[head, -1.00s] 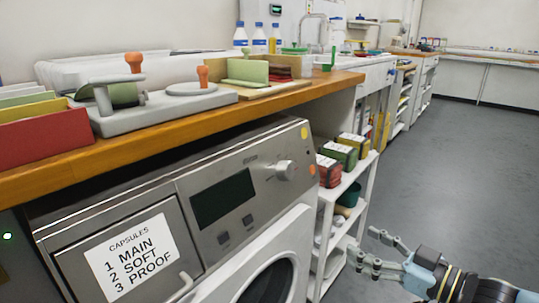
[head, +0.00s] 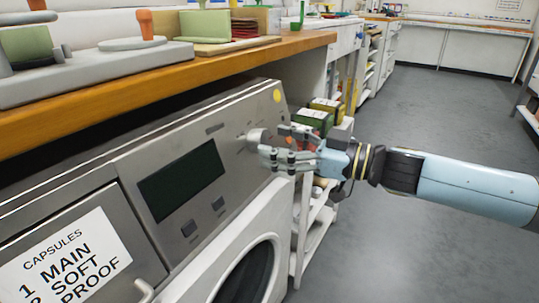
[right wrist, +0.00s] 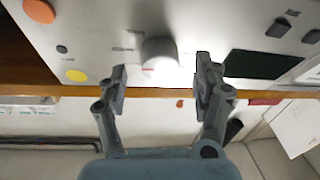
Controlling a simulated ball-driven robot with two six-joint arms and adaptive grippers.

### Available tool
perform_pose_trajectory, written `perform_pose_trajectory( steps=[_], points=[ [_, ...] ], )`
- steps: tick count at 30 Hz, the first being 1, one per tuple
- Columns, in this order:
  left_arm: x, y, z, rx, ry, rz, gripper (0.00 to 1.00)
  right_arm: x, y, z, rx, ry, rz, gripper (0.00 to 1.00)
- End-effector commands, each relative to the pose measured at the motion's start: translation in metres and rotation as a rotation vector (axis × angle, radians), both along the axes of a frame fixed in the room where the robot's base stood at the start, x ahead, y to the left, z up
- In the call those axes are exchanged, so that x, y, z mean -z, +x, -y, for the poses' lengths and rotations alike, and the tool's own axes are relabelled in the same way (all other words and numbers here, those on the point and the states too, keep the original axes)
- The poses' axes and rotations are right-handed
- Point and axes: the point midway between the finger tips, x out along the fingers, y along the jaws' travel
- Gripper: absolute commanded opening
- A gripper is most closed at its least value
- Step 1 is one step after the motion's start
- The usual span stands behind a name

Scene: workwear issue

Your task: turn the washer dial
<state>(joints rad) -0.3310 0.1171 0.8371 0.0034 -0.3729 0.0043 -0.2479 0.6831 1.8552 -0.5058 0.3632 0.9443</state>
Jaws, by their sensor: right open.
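The washer (head: 215,165) is a silver-grey machine under the wooden counter, with a dark display (head: 181,181) on its sloping front panel. Its round silver dial (head: 257,138) sticks out near the right end of the panel. My right gripper (head: 273,143) is open just in front of the dial, its fingertips pointing at it. In the right wrist view the dial (right wrist: 159,56) lies between and just beyond the two spread fingertips (right wrist: 161,72), with a gap on both sides. No contact shows. My left gripper is out of view.
The wooden counter edge (head: 190,90) overhangs the washer. A white shelf rack (head: 315,225) with boxes (head: 313,121) stands right of the washer, close behind my right gripper. The grey floor (head: 430,110) on the right is open.

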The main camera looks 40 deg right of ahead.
Motion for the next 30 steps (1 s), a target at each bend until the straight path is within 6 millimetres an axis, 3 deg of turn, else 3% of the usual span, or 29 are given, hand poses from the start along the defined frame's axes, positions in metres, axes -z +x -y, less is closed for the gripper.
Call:
perform_pose_trajectory(
  steps=[8, 18, 30],
  points=[
    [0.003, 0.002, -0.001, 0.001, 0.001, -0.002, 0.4, -0.001, 0.017, -0.009, 0.001, 0.001, 0.0, 0.67],
    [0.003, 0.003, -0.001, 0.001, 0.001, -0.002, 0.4, -0.001, 0.019, -0.01, 0.001, 0.001, -0.003, 0.67],
    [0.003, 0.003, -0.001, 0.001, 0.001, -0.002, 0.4, -0.001, 0.019, -0.01, 0.001, 0.001, -0.003, 0.16]
  ],
)
